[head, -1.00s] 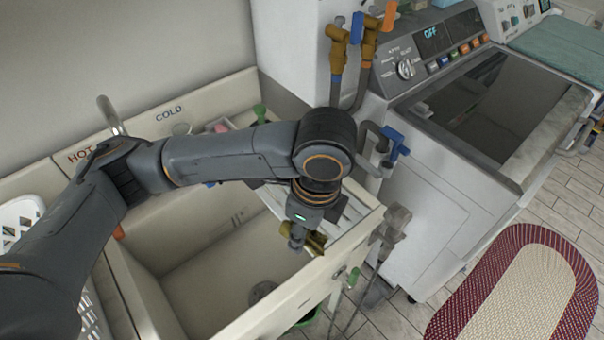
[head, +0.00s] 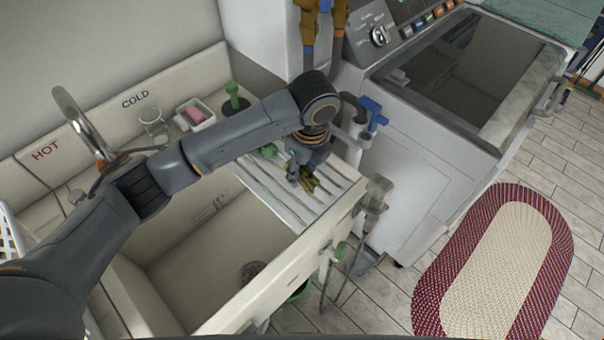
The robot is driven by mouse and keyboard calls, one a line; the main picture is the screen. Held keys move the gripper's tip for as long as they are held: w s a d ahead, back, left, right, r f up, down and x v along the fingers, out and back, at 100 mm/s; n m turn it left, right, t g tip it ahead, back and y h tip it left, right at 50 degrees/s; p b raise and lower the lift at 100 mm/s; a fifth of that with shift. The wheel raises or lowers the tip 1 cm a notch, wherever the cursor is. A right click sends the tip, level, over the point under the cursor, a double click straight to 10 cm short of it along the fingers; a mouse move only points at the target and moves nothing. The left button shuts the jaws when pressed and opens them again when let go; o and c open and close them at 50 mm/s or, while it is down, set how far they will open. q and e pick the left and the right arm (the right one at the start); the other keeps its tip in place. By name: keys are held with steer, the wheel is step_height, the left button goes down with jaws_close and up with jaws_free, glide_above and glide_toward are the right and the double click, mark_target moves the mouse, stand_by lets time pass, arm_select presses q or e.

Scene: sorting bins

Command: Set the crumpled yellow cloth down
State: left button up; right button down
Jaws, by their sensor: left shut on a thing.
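My left gripper (head: 298,175) points down over the ridged draining board (head: 283,192) at the right end of the sink. It is shut on the crumpled yellow cloth (head: 309,182), which shows as a small dark-yellow bunch at the fingertips. Part of the cloth is hidden by the gripper. The cloth is at or just above the ridges; I cannot tell if it touches them. My right gripper is not in view.
The sink basin (head: 203,268) opens left of the board. A green item (head: 268,150) lies behind the gripper. A soap dish (head: 194,115), a green-handled plunger (head: 234,100) and the tap (head: 82,122) stand along the back ledge. A washing machine (head: 420,140) stands to the right.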

mark_target(302, 176)
arm_select(q)
steer(key=shift+w+f, duration=0.45)
steer(key=shift+f, duration=0.1)
steer(key=f+p, duration=0.1)
steer(key=f, duration=0.2)
steer(key=shift+w, duration=0.2)
steer(key=shift+f, duration=0.3)
steer(key=shift+f, duration=0.15)
steer(key=o, duration=1.2)
steer(key=shift+o, duration=0.2)
steer(key=r, duration=0.4)
steer(key=r+b, duration=0.1)
steer(key=r, duration=0.3)
steer(key=s+d+r+b, duration=0.1)
steer(key=r, duration=0.3)
steer(key=shift+r, duration=0.15)
